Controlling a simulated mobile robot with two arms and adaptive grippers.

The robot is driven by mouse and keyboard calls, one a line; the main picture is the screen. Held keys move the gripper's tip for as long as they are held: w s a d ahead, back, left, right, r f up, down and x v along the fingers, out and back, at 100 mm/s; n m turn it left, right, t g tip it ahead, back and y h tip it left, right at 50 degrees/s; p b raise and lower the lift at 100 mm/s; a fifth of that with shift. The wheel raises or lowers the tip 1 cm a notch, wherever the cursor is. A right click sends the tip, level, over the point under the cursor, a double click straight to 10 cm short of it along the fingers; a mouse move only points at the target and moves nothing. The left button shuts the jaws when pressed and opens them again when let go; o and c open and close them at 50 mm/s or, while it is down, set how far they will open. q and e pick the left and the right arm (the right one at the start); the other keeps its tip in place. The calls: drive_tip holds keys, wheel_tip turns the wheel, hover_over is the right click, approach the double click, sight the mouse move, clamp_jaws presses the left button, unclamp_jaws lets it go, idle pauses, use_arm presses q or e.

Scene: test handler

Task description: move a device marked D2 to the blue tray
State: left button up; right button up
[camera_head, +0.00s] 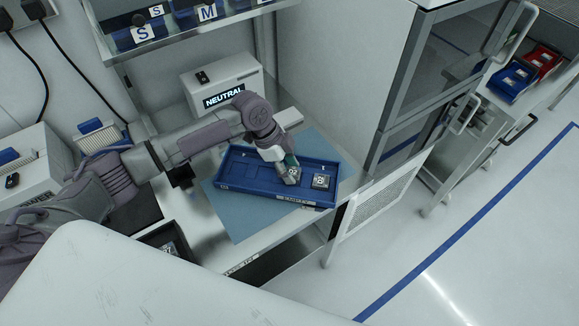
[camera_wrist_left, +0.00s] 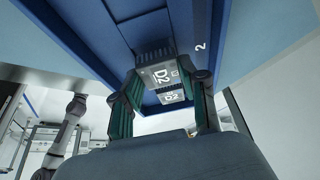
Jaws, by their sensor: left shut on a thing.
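The blue tray (camera_head: 258,193) lies on a light blue mat on the bench. My left gripper (camera_head: 290,170) reaches down over the tray's middle right part. It is shut on a grey device (camera_head: 293,180), which reads D2 between the fingers in the left wrist view (camera_wrist_left: 158,76). The held device is low over the tray; I cannot tell whether it touches the floor. A second device (camera_head: 321,181) sits in the tray to the right; a device marked D2 (camera_wrist_left: 172,96) also shows behind the held one. My right gripper is not in view.
A white box labelled NEUTRAL (camera_head: 222,84) stands behind the tray. A dark bin (camera_head: 168,242) is at the bench's front left. A cabinet with an open door (camera_head: 380,190) is to the right. The tray's left part is empty.

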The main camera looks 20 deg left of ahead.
use_arm(q)
drive_tip(key=shift+p, duration=0.3)
drive_tip(key=shift+f+b, duration=0.35)
drive_tip(key=shift+f, duration=0.35)
idle(0.5)
idle(0.8)
idle(0.4)
drive_tip(key=o, duration=0.9)
drive_tip(key=shift+r+p, duration=0.15)
drive_tip(key=shift+p, duration=0.25)
drive_tip(key=shift+r+p, duration=0.9)
